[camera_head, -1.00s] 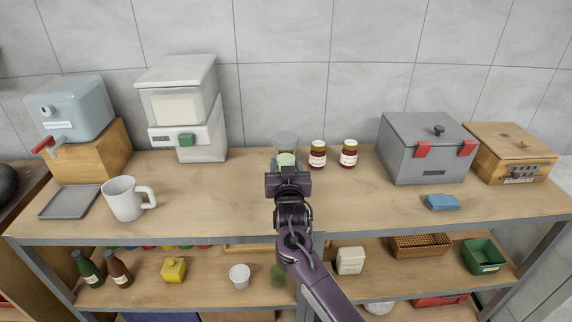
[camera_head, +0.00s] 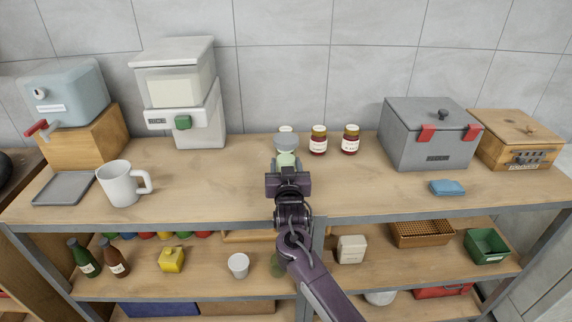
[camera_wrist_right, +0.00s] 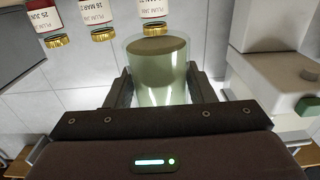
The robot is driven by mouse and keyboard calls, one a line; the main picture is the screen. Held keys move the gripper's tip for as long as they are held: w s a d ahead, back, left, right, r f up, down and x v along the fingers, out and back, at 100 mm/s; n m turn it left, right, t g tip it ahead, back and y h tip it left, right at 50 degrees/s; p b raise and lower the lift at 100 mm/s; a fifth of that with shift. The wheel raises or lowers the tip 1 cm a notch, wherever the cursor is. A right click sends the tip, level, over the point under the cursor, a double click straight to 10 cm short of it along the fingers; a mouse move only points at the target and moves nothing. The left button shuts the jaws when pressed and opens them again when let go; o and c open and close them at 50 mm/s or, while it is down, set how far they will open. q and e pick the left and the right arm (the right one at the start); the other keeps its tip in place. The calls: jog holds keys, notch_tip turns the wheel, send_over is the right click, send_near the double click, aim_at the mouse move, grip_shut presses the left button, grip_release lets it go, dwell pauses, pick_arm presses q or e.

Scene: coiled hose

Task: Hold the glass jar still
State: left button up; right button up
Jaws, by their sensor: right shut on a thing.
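The glass jar (camera_head: 286,157) has pale green contents and a greyish top in the head view. My right gripper (camera_head: 287,180) is shut on it, near the back middle of the bench. In the right wrist view the clear glass jar (camera_wrist_right: 160,75) sits between the two fingers of the right gripper (camera_wrist_right: 160,92), one on each side. My gripper body hides part of the jar in both views. My left gripper is not in view.
Two jam jars (camera_head: 318,141) (camera_head: 350,140) stand right of the glass jar; a third (camera_head: 286,129) shows behind it. A white mug (camera_head: 120,184) and white dispenser (camera_head: 185,95) stand left. A grey box (camera_head: 430,135) and blue cloth (camera_head: 447,187) are right. The bench between is clear.

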jog(key=shift+f+b, duration=1.25)
jog(key=shift+f, duration=0.6)
jog(key=shift+f+b, duration=0.35)
jog(key=shift+f, duration=0.2)
jog(key=shift+r, duration=0.2)
dwell(0.9)
dwell(0.5)
jog(key=o, duration=1.3)
jog(key=shift+c, duration=0.2)
jog(key=shift+f, duration=0.1)
